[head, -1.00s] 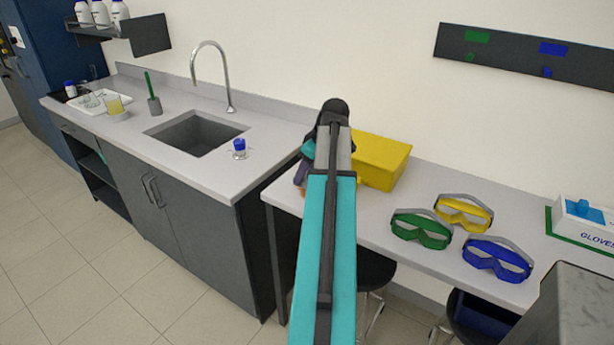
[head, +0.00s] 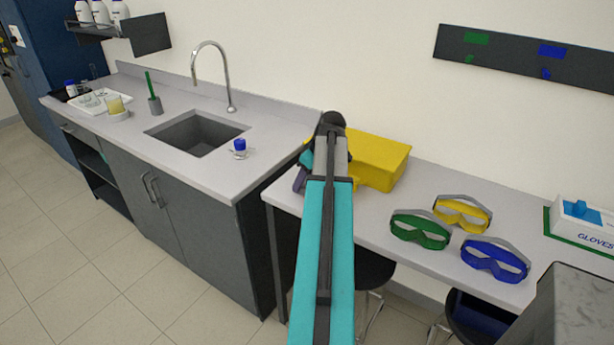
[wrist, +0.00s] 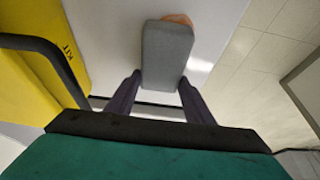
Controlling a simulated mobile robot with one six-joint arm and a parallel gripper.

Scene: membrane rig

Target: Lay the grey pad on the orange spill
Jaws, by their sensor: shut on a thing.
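The grey pad (wrist: 167,55) is a flat block between the two dark purple fingers of my gripper (wrist: 160,92) in the wrist view. My gripper is shut on its near end. The orange spill (wrist: 178,18) shows as a small edge past the pad's far end, on the light bench top; the pad hides the rest from this view. I cannot tell whether the pad touches the bench. In the head view my own arm hides the pad and the spill, and only a bit of my gripper (head: 300,181) shows at its left.
A yellow kit box (head: 378,162) stands close beside my gripper; it also shows at the left of the wrist view (wrist: 35,75). Green goggles (head: 420,230), yellow goggles (head: 462,213) and blue goggles (head: 496,259) lie farther right on the bench. A sink counter (head: 190,185) is at the left.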

